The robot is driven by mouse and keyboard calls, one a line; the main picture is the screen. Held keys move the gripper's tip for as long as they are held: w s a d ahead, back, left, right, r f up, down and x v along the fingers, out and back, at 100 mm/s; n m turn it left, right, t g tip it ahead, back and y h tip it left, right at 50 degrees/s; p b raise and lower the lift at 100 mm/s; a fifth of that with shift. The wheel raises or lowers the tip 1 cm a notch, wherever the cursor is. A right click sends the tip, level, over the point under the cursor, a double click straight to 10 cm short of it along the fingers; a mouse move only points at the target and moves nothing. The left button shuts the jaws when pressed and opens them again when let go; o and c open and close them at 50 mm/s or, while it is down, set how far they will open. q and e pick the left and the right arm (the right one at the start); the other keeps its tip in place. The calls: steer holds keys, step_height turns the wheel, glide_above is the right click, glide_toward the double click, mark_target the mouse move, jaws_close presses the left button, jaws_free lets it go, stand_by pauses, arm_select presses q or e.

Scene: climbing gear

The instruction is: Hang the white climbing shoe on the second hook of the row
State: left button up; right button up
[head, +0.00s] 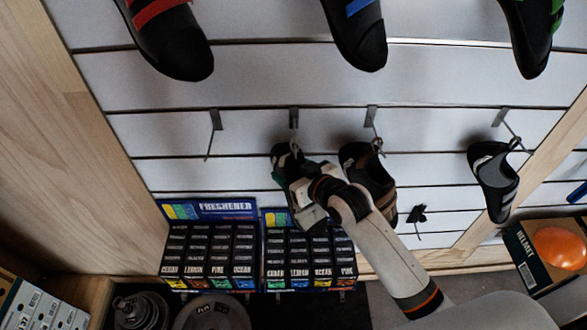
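A row of metal hooks runs along the white slatted wall. The first hook (215,121) is bare. Below the second hook (294,119) is a mostly hidden shoe (287,157) with a dark upper end and a pale part. My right gripper (301,205) is at this shoe and covers much of it. I cannot tell whether its fingers are closed on the shoe, or whether the shoe's loop is on the hook. A brown and black shoe (374,171) hangs from the third hook (371,116), partly behind my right arm. My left gripper is not in view.
A black and white shoe (492,181) hangs from a hook (505,124) at the right. Large dark shoes (360,35) hang above. Freshener boxes (210,250) stand below. A helmet box (530,255) and orange helmet (559,248) are at lower right. Wooden panels flank the wall.

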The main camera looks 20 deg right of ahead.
steer(key=shift+o, duration=1.4)
